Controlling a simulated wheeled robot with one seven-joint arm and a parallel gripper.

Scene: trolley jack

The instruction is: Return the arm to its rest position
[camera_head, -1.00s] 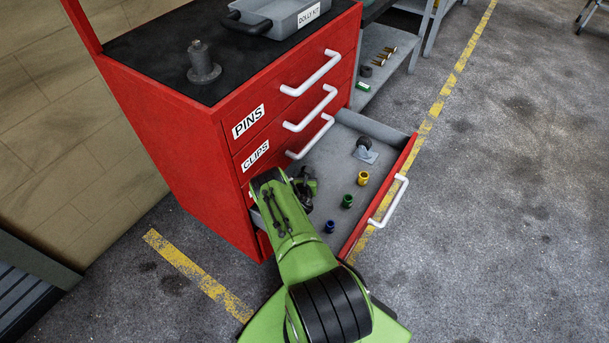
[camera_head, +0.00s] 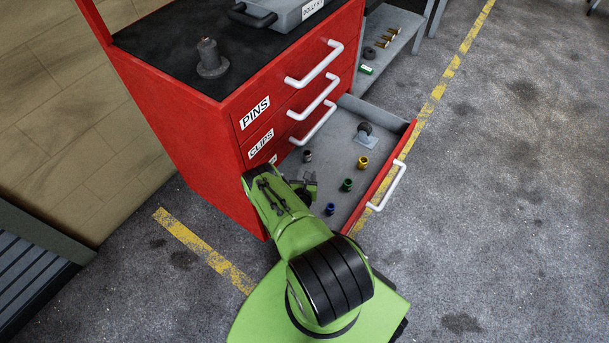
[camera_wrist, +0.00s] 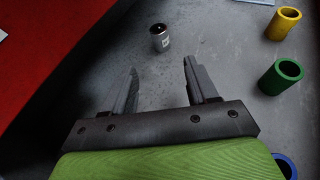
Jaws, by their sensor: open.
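My green arm (camera_head: 290,222) reaches from the bottom of the head view over the near left part of the open drawer (camera_head: 380,201). My gripper (camera_wrist: 161,75) is open, with its two dark fingers apart and nothing between them. The same cylinder shows in the head view (camera_head: 307,156), standing on the drawer floor. In the head view my arm mostly hides the gripper.
The drawer also holds a yellow socket (camera_head: 363,163), a green one (camera_head: 347,185), a blue one (camera_head: 330,209) and a caster (camera_head: 365,130). The red cabinet (camera_head: 190,130) stands close to my arm's left. Floor at right is clear.

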